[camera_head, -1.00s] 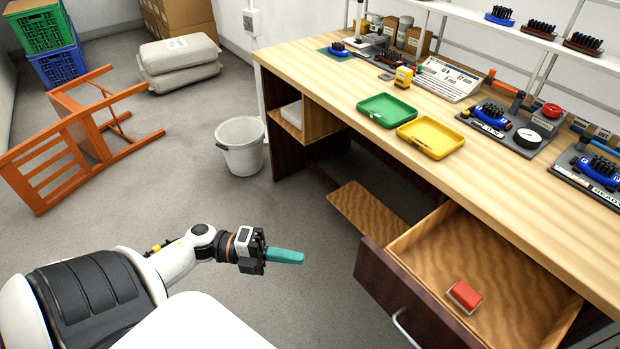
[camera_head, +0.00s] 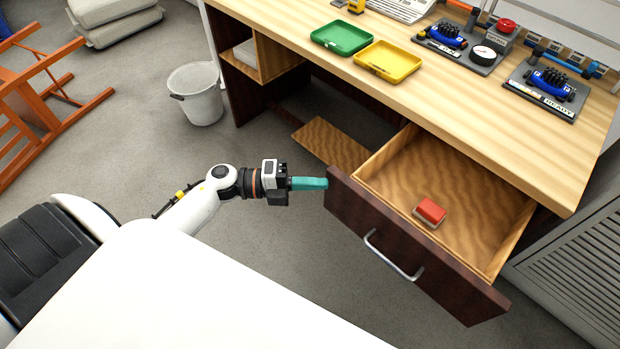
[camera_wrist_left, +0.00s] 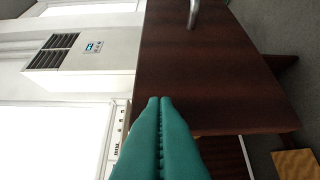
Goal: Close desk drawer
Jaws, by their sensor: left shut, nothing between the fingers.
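The desk drawer (camera_head: 403,250) is pulled out from the wooden desk (camera_head: 470,105), with its dark front and silver handle (camera_head: 392,256) facing my side. A red and white block (camera_head: 430,211) lies inside it. My left gripper (camera_head: 325,184) has teal fingers, shut and empty, at the left end of the drawer front. In the head view the tips overlap its edge; I cannot tell whether they touch. In the left wrist view the shut fingers (camera_wrist_left: 160,104) point at the dark drawer front (camera_wrist_left: 205,75), with part of the handle (camera_wrist_left: 193,12) at the top. My right gripper is not in view.
A green tray (camera_head: 342,38) and a yellow tray (camera_head: 388,61) sit on the desktop. A wooden board (camera_head: 332,144) shows low under the desk. A grey louvred cabinet (camera_head: 575,250) is at right.

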